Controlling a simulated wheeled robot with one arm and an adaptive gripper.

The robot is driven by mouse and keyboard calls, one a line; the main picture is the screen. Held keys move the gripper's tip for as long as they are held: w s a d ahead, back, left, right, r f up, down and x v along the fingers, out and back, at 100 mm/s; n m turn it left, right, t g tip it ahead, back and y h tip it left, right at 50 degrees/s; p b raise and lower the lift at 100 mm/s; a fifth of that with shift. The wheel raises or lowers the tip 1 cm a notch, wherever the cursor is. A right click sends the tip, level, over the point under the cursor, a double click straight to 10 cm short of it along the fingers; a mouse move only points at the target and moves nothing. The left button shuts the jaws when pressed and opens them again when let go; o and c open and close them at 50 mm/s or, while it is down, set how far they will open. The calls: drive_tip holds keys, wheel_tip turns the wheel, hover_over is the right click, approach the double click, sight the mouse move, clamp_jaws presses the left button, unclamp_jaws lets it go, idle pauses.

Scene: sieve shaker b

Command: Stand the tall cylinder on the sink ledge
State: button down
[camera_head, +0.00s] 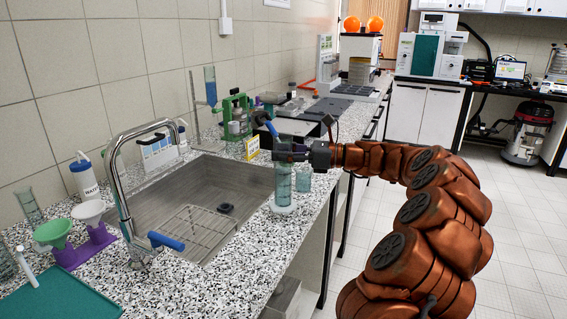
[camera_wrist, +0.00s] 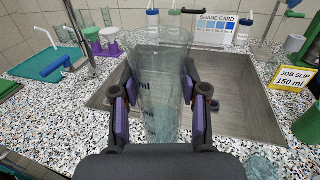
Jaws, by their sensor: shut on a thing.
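The tall cylinder (camera_head: 283,187) is clear, with a pale round base and some bluish-green liquid low inside. It is upright over the narrow speckled sink ledge (camera_head: 262,240), between the sink (camera_head: 215,172) and the counter's front edge. I cannot tell whether its base touches the ledge. My gripper (camera_head: 287,152) is shut on its upper part, coming from the right. In the wrist view the tall cylinder (camera_wrist: 160,85) stands between the purple finger pads, and its base is hidden behind my gripper.
A small beaker (camera_head: 303,180) stands close to the right of the cylinder. A yellow-edged job slip (camera_wrist: 292,86) is near the sink's corner. The faucet (camera_head: 122,190) arches over the sink. Funnels in a purple stand (camera_head: 85,247) and a green tray (camera_head: 65,295) are at the left.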

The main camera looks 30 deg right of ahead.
sight(286, 163)
drive_tip(key=shift+f, duration=1.55)
drive_tip(key=c, duration=0.6)
unclamp_jaws()
drive_tip(key=shift+f, duration=0.15)
drive_tip(key=shift+s+d, duration=0.2)
drive_tip(key=shift+d, duration=0.05)
drive_tip(key=v, duration=1.1)
drive_tip(key=shift+s+d, duration=0.15)
